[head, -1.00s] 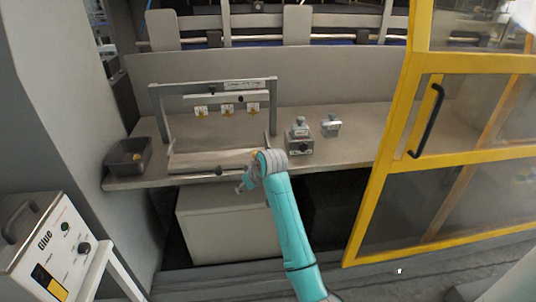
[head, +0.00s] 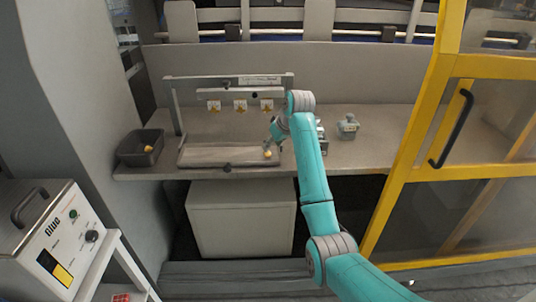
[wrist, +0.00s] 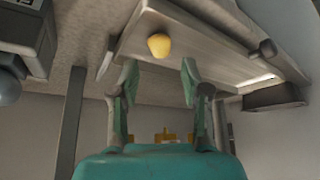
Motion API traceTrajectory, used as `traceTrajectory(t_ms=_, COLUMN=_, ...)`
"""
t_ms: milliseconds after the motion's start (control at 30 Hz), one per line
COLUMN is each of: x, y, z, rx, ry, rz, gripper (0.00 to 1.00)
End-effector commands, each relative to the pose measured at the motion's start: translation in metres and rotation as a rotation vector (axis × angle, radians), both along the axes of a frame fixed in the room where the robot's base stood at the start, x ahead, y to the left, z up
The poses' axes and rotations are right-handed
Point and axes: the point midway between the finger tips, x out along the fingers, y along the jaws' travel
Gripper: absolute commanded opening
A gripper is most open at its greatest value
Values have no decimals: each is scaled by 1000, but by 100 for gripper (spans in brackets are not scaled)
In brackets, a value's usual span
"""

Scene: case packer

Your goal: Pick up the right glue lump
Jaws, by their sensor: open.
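The right glue lump (head: 268,154) is a small yellow rounded piece at the right end of the flat tray (head: 205,155), under the frame. In the wrist view the lump (wrist: 159,45) lies on the tray (wrist: 215,50), ahead of the fingertips and roughly centred between them. My gripper (wrist: 159,73) is open and empty, its two fingers on either side of the line to the lump. In the head view my gripper (head: 271,143) is small and partly hidden by my arm, just above the lump.
A dark bin (head: 130,158) at left holds a small yellowish piece. Grey fixtures (head: 347,126) stand right of my arm. A yellow-framed door (head: 398,185) bounds the right.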

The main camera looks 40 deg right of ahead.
Motion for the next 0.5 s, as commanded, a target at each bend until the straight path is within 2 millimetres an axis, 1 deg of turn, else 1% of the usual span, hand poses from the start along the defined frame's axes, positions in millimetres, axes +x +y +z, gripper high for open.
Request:
traceTrajectory(t_ms=167, x=5, y=0, z=-9, rx=0, ry=1, rz=0, gripper=47)
traceTrajectory(t_ms=400, x=23, y=-3, z=-36, rx=1, ry=1, rz=0, gripper=47)
traceTrajectory(t_ms=500, x=28, y=-3, z=-45, rx=0, ry=0, rz=-1, gripper=47)
